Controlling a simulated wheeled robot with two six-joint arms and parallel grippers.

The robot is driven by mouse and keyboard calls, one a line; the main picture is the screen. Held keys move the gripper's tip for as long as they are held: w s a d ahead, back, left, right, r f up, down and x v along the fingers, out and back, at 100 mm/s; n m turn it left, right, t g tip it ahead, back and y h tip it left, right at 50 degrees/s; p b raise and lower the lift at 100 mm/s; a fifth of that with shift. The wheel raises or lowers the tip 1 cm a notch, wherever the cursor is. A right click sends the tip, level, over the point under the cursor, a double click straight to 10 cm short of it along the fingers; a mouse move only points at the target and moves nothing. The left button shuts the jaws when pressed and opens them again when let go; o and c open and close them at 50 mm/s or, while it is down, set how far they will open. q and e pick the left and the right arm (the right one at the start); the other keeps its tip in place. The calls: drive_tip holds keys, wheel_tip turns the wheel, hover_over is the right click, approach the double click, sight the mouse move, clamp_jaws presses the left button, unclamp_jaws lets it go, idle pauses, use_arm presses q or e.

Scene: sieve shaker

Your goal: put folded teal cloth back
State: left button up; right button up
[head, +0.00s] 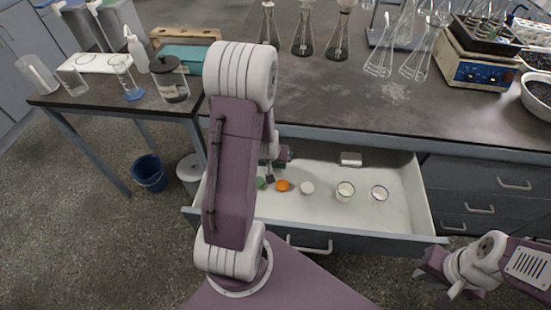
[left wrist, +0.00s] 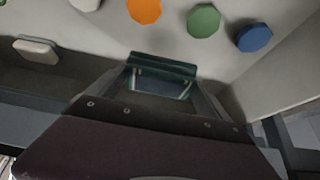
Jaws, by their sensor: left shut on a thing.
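My left gripper (left wrist: 160,88) is low inside the open drawer (head: 405,205). It is shut on a dark teal folded piece, which I take to be the teal cloth (left wrist: 162,64), near the drawer floor. Whether the cloth touches the floor I cannot tell. My right gripper (head: 438,280) is at the lower right, in front of the closed drawers, empty and apparently open.
The drawer holds an orange disc (head: 283,186), a green disc (left wrist: 203,20), a blue disc (left wrist: 254,37), a white disc (head: 307,187), glass jars (head: 345,191) and a pale block (head: 350,159). Flasks (head: 303,38) stand on the bench above. A blue bucket (head: 149,172) stands left.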

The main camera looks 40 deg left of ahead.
use_arm(q)
wheel_tip(320, 180, down, 7)
drive_tip(key=shift+r+b, duration=0.2)
drive_tip(key=shift+b, duration=0.85)
drive_tip(key=w, duration=0.1)
drive_tip(key=w+a, duration=0.2)
drive_tip(key=shift+w+r, duration=0.25)
drive_tip(key=shift+r, duration=0.05)
drive_tip(key=w, duration=0.1)
drive_tip(key=w+a, duration=0.2)
drive_tip(key=shift+w+f, duration=0.3)
drive_tip(key=shift+d+f, duration=0.1)
drive_tip(key=shift+f, duration=0.15)
drive_tip(key=shift+s+b, duration=0.1)
drive_tip(key=shift+b, duration=0.2)
drive_tip(key=shift+f, duration=0.2)
drive_tip(key=o, duration=1.1)
